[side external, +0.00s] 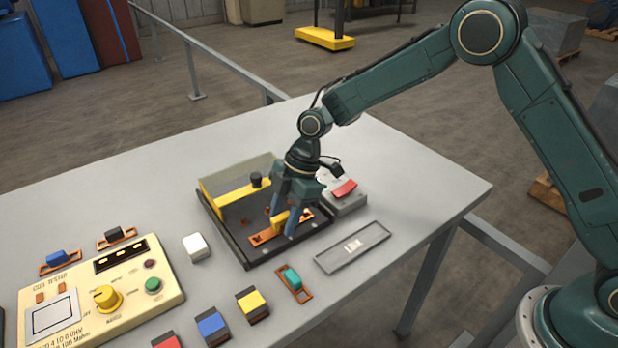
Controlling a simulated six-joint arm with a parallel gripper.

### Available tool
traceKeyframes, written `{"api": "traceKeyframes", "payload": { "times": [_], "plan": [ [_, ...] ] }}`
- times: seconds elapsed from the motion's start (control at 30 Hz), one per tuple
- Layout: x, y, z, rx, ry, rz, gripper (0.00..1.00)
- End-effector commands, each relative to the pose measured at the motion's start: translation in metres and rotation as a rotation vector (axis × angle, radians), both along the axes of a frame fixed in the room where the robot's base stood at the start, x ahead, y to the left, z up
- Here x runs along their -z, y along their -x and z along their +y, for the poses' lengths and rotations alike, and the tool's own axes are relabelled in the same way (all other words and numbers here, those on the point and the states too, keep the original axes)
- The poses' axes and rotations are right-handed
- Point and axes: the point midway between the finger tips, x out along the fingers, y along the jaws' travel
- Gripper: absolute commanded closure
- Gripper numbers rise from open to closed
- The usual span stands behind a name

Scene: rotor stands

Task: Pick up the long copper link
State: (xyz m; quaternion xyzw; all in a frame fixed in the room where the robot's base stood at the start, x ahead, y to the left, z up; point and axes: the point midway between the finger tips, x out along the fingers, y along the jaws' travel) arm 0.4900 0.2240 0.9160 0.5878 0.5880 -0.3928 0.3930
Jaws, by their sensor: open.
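A long copper link (262,236) with a yellow grip block (279,221) lies in the dark open tray (233,248). It runs diagonally along the tray's near right part. My gripper (284,224) points down over the tray, with its two blue-grey fingers on either side of the yellow block. The jaws are open. I cannot tell whether a finger touches the block. The fingers hide part of the link's middle.
A yellow bar (236,193) and a clear panel stand at the tray's back. A grey box with a red top (344,189) stands close right of my gripper. A flat labelled tray (352,248) and a teal-handled copper link (292,279) lie in front. A yellow tester (130,285) stands left.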

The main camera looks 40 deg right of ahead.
Motion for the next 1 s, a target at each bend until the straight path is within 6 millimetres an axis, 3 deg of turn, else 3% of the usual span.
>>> {"api": "traceKeyframes", "payload": {
  "times": [0.23, 0.43, 0.77, 1.0],
  "plan": [
    [0.000, 0.000, 0.000, 0.000, 0.000, 0.000, 0.60],
    [0.000, 0.000, 0.000, 0.000, 0.000, 0.000, 0.99],
    [-0.002, 0.000, 0.000, 0.000, -0.001, -0.001, 1.00],
    [-0.016, -0.001, 0.000, 0.000, 0.000, -0.002, 1.00]
  ]
}}
